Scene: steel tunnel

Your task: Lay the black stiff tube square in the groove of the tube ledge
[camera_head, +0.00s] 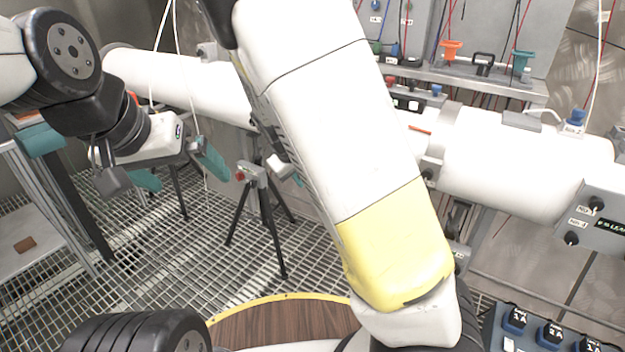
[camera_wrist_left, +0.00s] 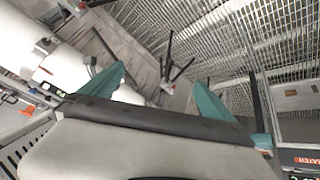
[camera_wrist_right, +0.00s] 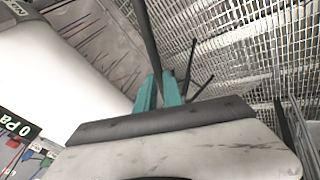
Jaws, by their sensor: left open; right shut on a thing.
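The black stiff tube (camera_wrist_right: 147,30) shows in the right wrist view as a thin dark rod. It runs up and out of the frame from between the fingers of my right gripper (camera_wrist_right: 160,80), which is shut on it. In the head view my right arm hides nearly all of that gripper and the tube. My left gripper (camera_head: 180,170) is open and empty at the left of the head view, above the grating. Its two teal fingers stand wide apart in the left wrist view (camera_wrist_left: 161,75). I cannot make out the tube ledge or its groove.
A large white pipe (camera_head: 520,165) runs across the back. A panel shelf (camera_head: 470,79) with coloured connectors stands above it. A black tripod (camera_head: 262,205) stands on the grating.

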